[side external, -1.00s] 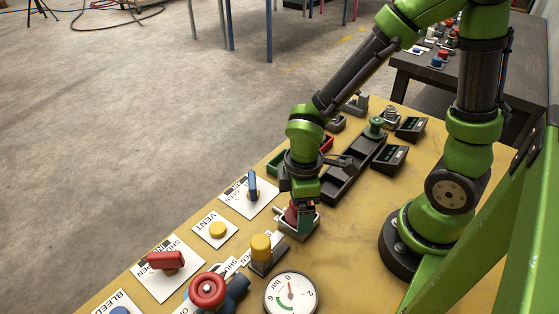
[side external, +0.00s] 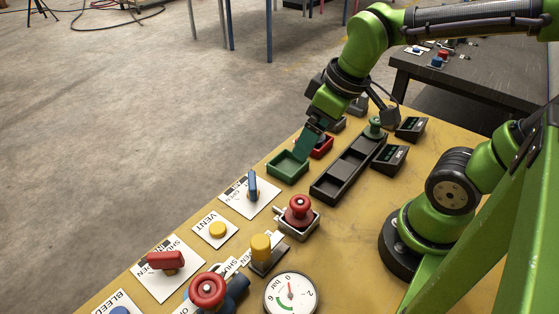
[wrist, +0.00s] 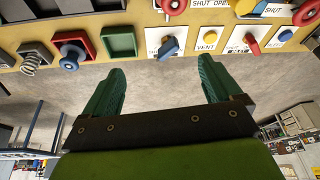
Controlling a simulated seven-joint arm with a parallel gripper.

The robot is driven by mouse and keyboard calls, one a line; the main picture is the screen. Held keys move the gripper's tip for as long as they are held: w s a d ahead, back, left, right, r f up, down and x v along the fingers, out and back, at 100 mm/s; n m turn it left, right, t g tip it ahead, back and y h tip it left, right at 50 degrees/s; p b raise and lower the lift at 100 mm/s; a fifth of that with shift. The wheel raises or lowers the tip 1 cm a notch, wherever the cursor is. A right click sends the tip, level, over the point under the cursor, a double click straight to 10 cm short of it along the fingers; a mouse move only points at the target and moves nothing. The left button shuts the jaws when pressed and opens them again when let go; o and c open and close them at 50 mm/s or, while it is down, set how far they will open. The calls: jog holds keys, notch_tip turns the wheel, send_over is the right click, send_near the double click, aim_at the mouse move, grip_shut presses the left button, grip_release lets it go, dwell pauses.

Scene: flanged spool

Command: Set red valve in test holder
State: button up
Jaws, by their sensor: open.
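The red valve (side external: 299,206), a flanged spool, stands upright in the grey square test holder (side external: 313,224) in the side external view. Its lower part is hidden by the holder walls, so I cannot tell how deep it sits. In the wrist view the red valve (wrist: 172,5) is cut off by the top edge. My gripper (side external: 303,146) is well away from the valve, above the green tray. In the wrist view my gripper (wrist: 161,66) has its two green fingers wide apart with nothing between them.
A green tray (side external: 287,168) looks empty; a red tray (side external: 322,147) beside it holds a blue spool (wrist: 73,53). A black compartment tray (side external: 340,182) has a green spool (side external: 375,124) at its far end. A yellow knob (side external: 261,245) and gauge (side external: 290,293) stand near the holder.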

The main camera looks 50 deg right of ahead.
jog(key=d+r+m+t, duration=0.1)
jog(key=m, duration=0.1)
jog(key=d+r+m+t, duration=0.1)
jog(key=m, duration=0.1)
jog(key=r+m+t+y, duration=0.1)
jog(key=m, duration=0.1)
jog(key=shift+s+d+r, duration=0.35)
jog(key=shift+d+r, duration=0.05)
